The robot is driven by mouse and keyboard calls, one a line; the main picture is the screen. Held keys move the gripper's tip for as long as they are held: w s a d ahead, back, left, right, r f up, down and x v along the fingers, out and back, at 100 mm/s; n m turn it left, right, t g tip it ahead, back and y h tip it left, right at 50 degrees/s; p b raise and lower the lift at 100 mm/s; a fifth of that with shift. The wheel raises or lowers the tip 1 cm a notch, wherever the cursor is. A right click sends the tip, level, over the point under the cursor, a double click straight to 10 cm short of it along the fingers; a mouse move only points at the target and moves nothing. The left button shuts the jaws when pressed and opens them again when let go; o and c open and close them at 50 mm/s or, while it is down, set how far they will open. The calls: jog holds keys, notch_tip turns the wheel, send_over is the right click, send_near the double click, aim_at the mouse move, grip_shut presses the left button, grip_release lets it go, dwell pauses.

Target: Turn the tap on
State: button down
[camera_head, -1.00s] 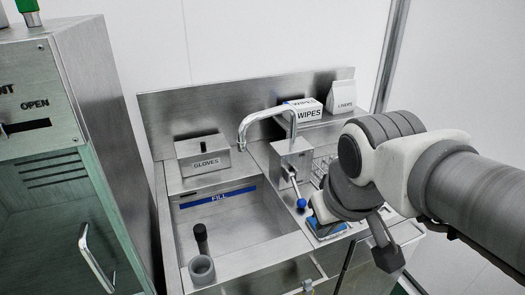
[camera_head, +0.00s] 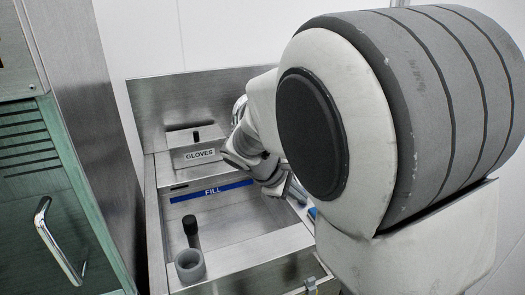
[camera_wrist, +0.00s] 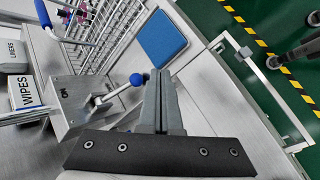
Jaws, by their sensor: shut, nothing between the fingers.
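The tap's lever (camera_wrist: 104,99) is a thin metal rod with a blue ball (camera_wrist: 136,80) at its tip. It comes out of a steel tap box (camera_wrist: 62,98) with an "ON" mark, in the wrist view. My gripper (camera_wrist: 161,74) is shut and empty. Its fingertips lie just right of the blue ball in the wrist view; I cannot tell if they touch it. In the head view my arm hides the tap box and lever, and only a sliver of the spout (camera_head: 239,108) seems to show.
The sink basin (camera_head: 240,224) has a blue FILL line and a grey cup (camera_head: 189,265) with a dark handle. A GLOVES box (camera_head: 196,156) stands behind. A wire rack (camera_wrist: 112,32), a blue pad (camera_wrist: 162,36) and a WIPES box (camera_wrist: 25,91) are near the lever.

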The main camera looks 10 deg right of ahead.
jog(key=w+a+f+n+t+h+b, duration=0.3)
jog(key=w+a+f+n, duration=0.2)
jog(key=w, duration=0.4)
jog(key=shift+w+a+n+t+h+b, duration=0.2)
jog(key=shift+a+n+t+h+b, duration=0.15)
jog(key=shift+a+n, duration=0.3)
jog(key=b+x, duration=0.2)
jog(key=x, duration=0.8)
jog(key=shift+b, duration=0.35)
jog(key=shift+r+p, duration=0.2)
jog(key=shift+p, duration=0.45)
